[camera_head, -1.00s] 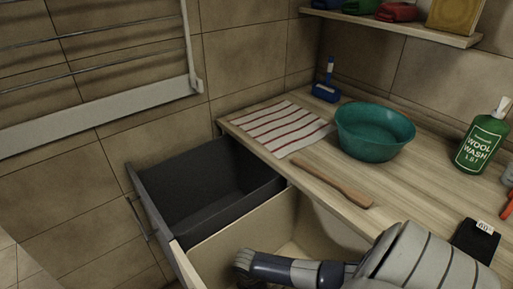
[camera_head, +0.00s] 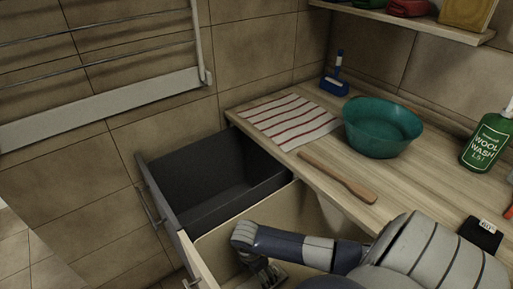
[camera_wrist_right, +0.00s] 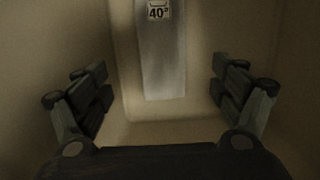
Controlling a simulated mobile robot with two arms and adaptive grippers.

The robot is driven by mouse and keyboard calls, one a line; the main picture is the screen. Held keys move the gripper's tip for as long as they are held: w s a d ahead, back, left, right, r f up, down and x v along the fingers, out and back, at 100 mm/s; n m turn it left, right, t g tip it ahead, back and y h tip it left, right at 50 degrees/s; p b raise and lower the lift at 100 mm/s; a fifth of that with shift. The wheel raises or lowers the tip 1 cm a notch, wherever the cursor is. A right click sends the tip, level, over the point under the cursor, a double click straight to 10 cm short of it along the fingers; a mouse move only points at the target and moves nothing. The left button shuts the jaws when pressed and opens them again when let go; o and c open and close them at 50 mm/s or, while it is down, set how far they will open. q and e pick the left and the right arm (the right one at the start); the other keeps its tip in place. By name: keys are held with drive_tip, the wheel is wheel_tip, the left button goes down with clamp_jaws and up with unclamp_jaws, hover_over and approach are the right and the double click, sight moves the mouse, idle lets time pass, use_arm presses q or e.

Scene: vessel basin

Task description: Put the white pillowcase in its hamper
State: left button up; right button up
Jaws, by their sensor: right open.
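I cannot make out the white pillowcase in any view. A cream pull-out hamper (camera_head: 215,236) stands open under the counter. A pale patch (camera_head: 327,212) shows on its counter side; I cannot tell if it is cloth or wall. A dark grey hamper (camera_head: 182,218) stands open behind it and looks empty from here. My right gripper (camera_head: 266,277) points down into the cream hamper. In the right wrist view the right gripper (camera_wrist_right: 161,92) is open, with nothing between its fingers. A grey strip with a "40°" label (camera_wrist_right: 158,10) is ahead of it. My left gripper is out of view.
The wooden counter (camera_head: 435,165) holds a striped cloth (camera_head: 290,120), a teal basin (camera_head: 381,128), a wooden stick (camera_head: 336,177), a blue brush (camera_head: 335,80), a green wool wash bottle (camera_head: 486,140) and a black labelled item (camera_head: 480,234). A drying rack (camera_head: 110,92) hangs on the wall.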

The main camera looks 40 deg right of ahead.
drive_tip(key=shift+a+r, duration=0.2)
drive_tip(key=shift+r, duration=1.15)
